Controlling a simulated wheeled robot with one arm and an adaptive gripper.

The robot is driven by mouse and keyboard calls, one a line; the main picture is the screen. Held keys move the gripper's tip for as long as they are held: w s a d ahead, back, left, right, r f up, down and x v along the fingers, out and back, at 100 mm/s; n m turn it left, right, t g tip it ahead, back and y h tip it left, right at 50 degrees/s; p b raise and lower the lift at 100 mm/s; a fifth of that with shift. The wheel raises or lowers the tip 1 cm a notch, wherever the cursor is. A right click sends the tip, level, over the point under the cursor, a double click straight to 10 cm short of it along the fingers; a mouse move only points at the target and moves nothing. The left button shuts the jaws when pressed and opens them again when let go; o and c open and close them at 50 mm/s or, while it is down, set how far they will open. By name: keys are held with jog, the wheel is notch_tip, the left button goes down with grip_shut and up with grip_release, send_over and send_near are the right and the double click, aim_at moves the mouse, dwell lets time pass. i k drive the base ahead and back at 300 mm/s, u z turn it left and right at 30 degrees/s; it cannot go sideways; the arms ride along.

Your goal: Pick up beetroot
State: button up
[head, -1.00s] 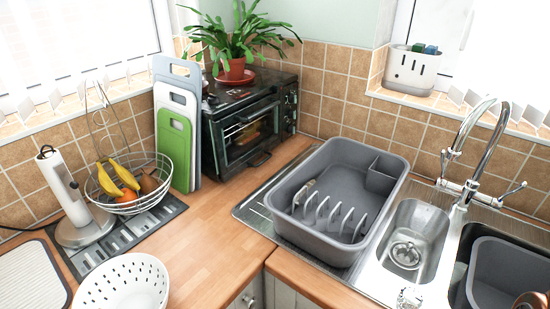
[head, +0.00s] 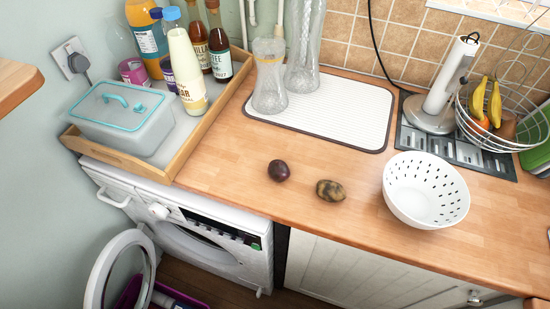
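The beetroot (head: 279,170) is a small, round, dark purple thing lying on the wooden worktop in the head view. It sits left of a mottled brown, potato-like vegetable (head: 330,190), with a small gap between them. Both lie near the worktop's front edge, and nothing covers the beetroot. My gripper does not show in the head view, so its distance from the beetroot cannot be told.
A white perforated bowl (head: 426,190) stands right of the vegetables. A white ribbed mat (head: 330,112) with glass vessels lies behind. A wooden tray (head: 219,91) holding bottles and a lidded box is at left. Below, a washing machine door (head: 108,270) hangs open.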

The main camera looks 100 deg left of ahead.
aim_at(278, 171)
jog(key=u, duration=4.2)
